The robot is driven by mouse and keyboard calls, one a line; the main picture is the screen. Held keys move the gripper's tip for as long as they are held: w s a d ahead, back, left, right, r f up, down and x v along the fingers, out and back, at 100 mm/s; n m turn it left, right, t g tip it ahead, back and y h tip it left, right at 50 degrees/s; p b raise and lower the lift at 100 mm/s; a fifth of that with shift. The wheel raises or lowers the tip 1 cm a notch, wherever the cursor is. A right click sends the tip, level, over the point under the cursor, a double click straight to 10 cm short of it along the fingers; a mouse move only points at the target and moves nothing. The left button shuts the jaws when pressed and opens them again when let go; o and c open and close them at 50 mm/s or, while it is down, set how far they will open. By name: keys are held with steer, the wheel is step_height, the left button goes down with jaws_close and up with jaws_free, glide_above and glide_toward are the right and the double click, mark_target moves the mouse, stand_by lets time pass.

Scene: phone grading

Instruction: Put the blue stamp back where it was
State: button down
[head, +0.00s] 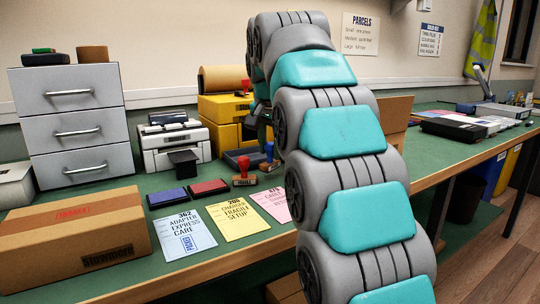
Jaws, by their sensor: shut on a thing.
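The blue stamp (269,151) shows its blue handle just left of my arm, upright, behind the cards. My gripper (265,133) is at its top, pointing down and shut on it; my arm hides much of the fingers. I cannot tell whether the stamp's base touches the surface. The red stamp (243,173) stands upright with a wooden base just to its left. A dark blue ink pad (167,198) and a red ink pad (209,187) lie left of the stamps. The blue card (183,230) bears a blue stamped mark.
A yellow card (237,221) and a pink card (272,204) lie along the front of the green table (225,262). A cardboard box (75,245) stands at front left. A printer (173,143), grey drawers (72,125) and a yellow cabinet (223,108) stand behind.

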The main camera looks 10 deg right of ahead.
steer(key=shift+f, duration=1.05)
steer(key=shift+f, duration=0.2)
steer(key=c, duration=0.6)
jaws_free()
